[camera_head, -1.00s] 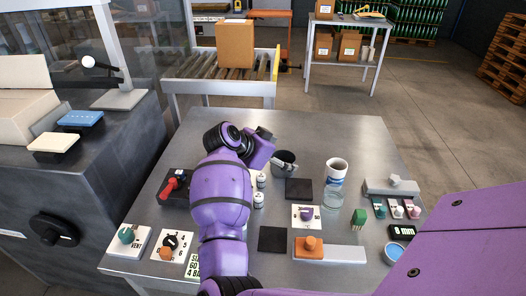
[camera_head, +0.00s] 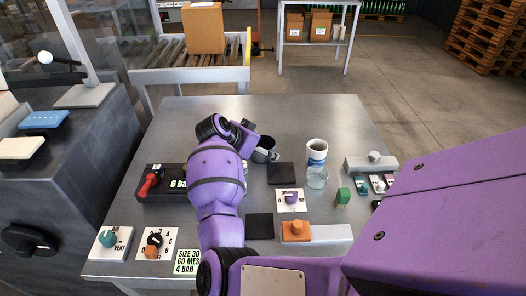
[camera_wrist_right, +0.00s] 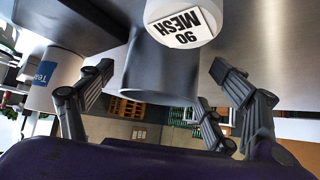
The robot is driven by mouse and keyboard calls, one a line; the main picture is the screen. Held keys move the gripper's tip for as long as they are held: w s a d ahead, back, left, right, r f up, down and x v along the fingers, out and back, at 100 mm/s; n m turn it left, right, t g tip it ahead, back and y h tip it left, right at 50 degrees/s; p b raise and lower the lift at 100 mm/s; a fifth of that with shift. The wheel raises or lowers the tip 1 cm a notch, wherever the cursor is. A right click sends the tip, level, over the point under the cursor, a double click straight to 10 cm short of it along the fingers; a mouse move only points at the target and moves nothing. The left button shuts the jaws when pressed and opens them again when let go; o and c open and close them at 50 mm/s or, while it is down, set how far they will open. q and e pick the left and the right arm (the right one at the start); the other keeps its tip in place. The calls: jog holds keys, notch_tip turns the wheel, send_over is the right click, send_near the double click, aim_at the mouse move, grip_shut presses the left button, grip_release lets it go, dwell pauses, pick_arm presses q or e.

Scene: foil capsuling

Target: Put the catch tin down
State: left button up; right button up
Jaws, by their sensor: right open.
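The catch tin, a small grey metal cup (camera_head: 264,143), is at the middle of the table in the head view, partly hidden by my right gripper (camera_head: 268,153). In the right wrist view a plain metal cylinder (camera_wrist_right: 160,82), seemingly this tin, lies between the spread fingers of my right gripper (camera_wrist_right: 162,70), with gaps on both sides. The gripper is open. Whether the tin's base rests fully on the table is hidden. My left gripper is not in view.
A white jar top marked 90 MESH (camera_wrist_right: 183,20) is close to the tin. A white and blue cup (camera_head: 316,152), a clear jar (camera_head: 317,179) and a dark pad (camera_head: 281,173) are to the right. The table behind the tin (camera_head: 270,110) is clear.

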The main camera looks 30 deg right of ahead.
jog(key=shift+a+r, duration=0.1)
jog(key=c, duration=1.3)
jog(key=shift+r, duration=0.1)
